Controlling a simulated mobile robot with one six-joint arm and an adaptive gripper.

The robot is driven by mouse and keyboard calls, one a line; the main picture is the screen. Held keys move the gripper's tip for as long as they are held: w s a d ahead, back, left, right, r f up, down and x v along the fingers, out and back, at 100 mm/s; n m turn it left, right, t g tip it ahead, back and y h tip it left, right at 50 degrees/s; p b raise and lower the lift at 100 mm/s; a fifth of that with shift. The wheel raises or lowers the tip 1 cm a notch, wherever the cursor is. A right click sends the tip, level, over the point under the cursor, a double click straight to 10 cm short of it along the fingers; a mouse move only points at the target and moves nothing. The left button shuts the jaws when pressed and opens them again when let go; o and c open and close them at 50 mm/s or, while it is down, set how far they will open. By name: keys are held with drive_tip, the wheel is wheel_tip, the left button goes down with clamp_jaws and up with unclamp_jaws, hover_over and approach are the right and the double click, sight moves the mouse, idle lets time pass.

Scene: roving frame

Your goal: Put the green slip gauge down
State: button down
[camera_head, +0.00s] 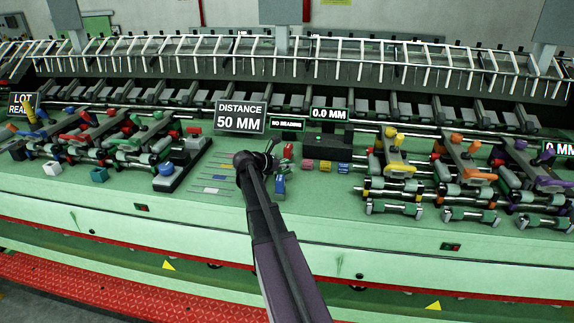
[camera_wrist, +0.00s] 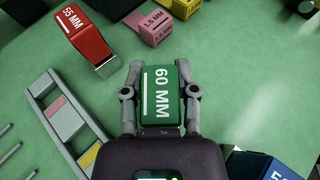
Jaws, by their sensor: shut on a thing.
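The green slip gauge (camera_wrist: 162,100), marked 60 MM, sits between the two fingers of my gripper (camera_wrist: 160,90) in the wrist view. The fingers are shut on its two sides. Green bench top shows around it; I cannot tell whether the gauge touches the bench. In the head view my gripper (camera_head: 272,160) is over the bench, just below the DISTANCE 50 MM sign (camera_head: 240,117). The gauge cannot be made out there.
A red 55 MM block (camera_wrist: 88,38) and a pink block (camera_wrist: 148,24) lie beyond the gauge. A grey slotted rack (camera_wrist: 42,90) is to the left. A blue block (camera_wrist: 282,171) is at lower right. Bare bench (camera_wrist: 245,90) lies right of the gauge.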

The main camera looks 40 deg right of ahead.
drive_tip(key=shift+c, duration=2)
unclamp_jaws()
drive_tip(key=shift+r, duration=0.15)
drive_tip(key=shift+p+v, duration=2.45)
drive_tip(key=shift+v, duration=3.55)
